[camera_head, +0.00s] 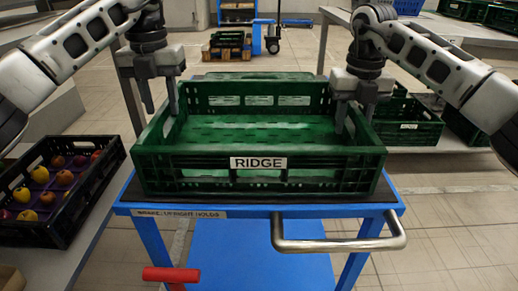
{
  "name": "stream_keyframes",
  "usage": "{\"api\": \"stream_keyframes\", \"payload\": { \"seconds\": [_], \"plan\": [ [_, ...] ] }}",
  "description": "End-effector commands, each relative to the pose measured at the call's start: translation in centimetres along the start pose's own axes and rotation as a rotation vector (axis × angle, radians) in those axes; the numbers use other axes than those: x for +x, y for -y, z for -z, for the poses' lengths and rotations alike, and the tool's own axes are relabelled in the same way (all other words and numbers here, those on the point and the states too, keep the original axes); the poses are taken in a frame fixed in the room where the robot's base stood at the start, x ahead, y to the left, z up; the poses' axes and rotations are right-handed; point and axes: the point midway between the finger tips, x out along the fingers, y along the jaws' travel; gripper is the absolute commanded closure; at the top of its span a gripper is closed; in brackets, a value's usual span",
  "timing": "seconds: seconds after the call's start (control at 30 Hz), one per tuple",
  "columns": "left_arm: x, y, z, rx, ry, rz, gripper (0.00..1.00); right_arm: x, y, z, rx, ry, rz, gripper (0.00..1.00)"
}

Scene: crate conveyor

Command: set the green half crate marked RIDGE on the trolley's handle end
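The green crate marked RIDGE (258,163) sits upright and level on the dark top of the blue trolley (130,200). It is at the near end, by the metal handle (340,244), and looks empty. My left gripper (160,108) is at the crate's left wall, one finger outside and one inside, with the fingers apart. My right gripper (355,117) is at the right wall in the same way, fingers apart on either side of the rim. Whether any finger touches the wall is hard to tell.
A dark crate of fruit (58,190) stands on a grey surface at the left. Another green crate (408,125) is on a low shelf at the right. A green edge (260,75) shows behind the RIDGE crate. A red lever (170,275) sticks out at the trolley's lower left.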

Motion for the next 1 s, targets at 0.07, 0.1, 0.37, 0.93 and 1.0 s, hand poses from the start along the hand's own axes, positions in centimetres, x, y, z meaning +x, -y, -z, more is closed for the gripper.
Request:
{"api": "stream_keyframes", "payload": {
  "seconds": [0.07, 0.1, 0.37, 0.93, 1.0],
  "plan": [
    [-2.0, 0.0, 0.0, 0.0, 0.004, 0.001, 0.64, 0.0, 0.0, 0.0, 0.0, 0.0, 0.0, 0.64],
    [-2.8, 0.0, 0.0, -0.001, 0.002, 0.0, 0.64, 0.0, 0.0, 0.0, 0.0, 0.0, 0.0, 0.64],
    [-6.4, 0.0, 0.0, -0.001, 0.0, -0.001, 0.64, 0.0, 0.0, 0.0, 0.0, 0.0, 0.0, 0.64],
    [-6.9, -0.1, 0.0, 0.0, -0.001, -0.001, 0.64, -8.8, -0.1, 0.0, 0.0, 0.003, -0.001, 0.64],
    [-6.9, -0.1, 0.0, 0.0, -0.001, -0.001, 0.64, -9.9, -0.1, 0.0, 0.002, 0.003, -0.001, 0.64]
  ]
}}
